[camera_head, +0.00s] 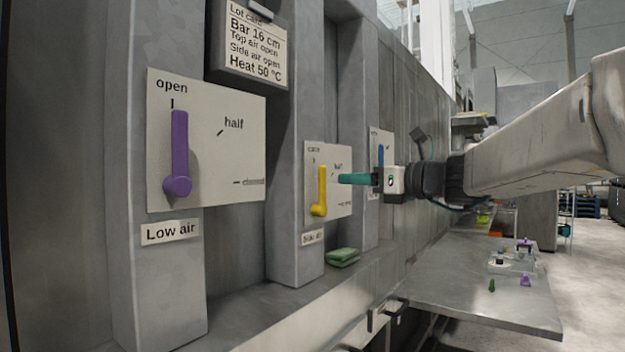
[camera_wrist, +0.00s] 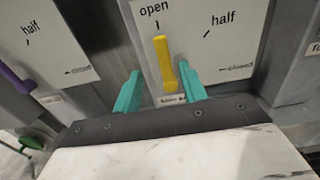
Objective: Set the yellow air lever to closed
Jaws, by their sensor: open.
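The yellow air lever (camera_head: 321,190) stands upright on its white dial plate (camera_head: 342,200), pointing at the "open" mark. In the wrist view the yellow lever (camera_wrist: 166,62) also points up to "open", with "half" to its right. My gripper (camera_head: 345,179) has teal fingers and is in front of the plate. In the wrist view my gripper (camera_wrist: 160,92) is open, one finger on each side of the lever's lower part. Whether a finger touches the lever cannot be told.
A purple lever (camera_head: 179,150) points to open on the plate at left, and a blue lever (camera_head: 381,160) is partly hidden behind my gripper. A green sponge (camera_head: 343,257) lies on the ledge below. A metal table (camera_head: 460,295) with small parts stands at right.

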